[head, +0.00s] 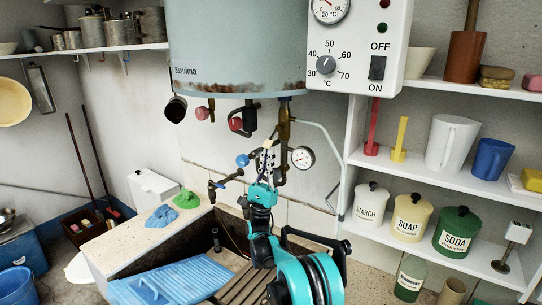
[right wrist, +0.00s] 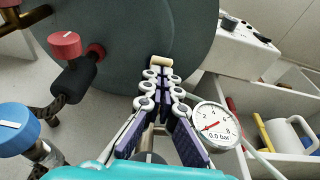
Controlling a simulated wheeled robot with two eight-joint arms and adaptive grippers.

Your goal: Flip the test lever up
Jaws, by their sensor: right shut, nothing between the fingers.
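My right gripper (head: 266,158) is raised under the grey-blue boiler (head: 238,50), in front of its pipework. In the right wrist view the gripper (right wrist: 163,78) has its fingers drawn together with nothing held between them. A small cream tip (right wrist: 161,62), which looks like the end of the test lever, shows just beyond the fingertips, against the dark boiler underside. I cannot tell whether the fingers touch it. The rest of the lever is hidden behind the fingers, so its angle is unclear. My left gripper is not in view.
A pressure gauge (head: 303,157) sits close right of the gripper. A blue-knobbed tap (head: 242,160) and red-knobbed valves (head: 236,124) are to the left. The control box (head: 357,45) hangs at upper right. The stone trough (head: 150,243) lies below.

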